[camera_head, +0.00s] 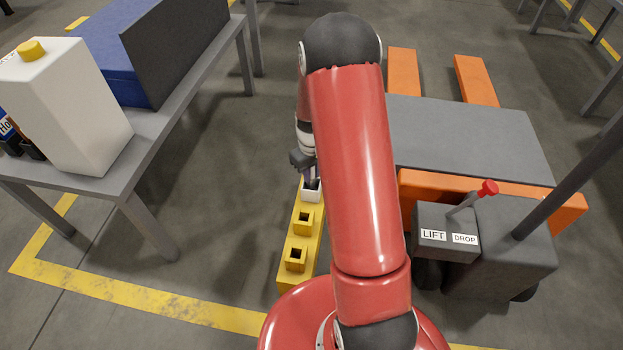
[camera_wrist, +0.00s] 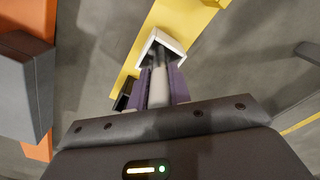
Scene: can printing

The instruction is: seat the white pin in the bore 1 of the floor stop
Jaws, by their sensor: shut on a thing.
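The yellow floor stop (camera_head: 293,275) is a long bar on the floor, left of my arm. It has two yellow-rimmed square bores and a white-rimmed square bore (camera_head: 312,194) at its far end. No bore numbers can be read. My gripper (camera_head: 311,182) points down at the white-rimmed bore. In the wrist view, my purple-fingered gripper (camera_wrist: 161,80) is shut on the pale pin (camera_wrist: 158,91), right at the white rim (camera_wrist: 176,43). The pin's lower end is hidden, so I cannot tell how deep it sits.
An orange pallet truck (camera_head: 480,190) with a grey deck and a LIFT/DROP box stands close on the right. A grey table (camera_head: 150,145) with a white canister (camera_head: 65,100) and a blue case (camera_head: 110,55) stands on the left. Floor between table and stop is clear.

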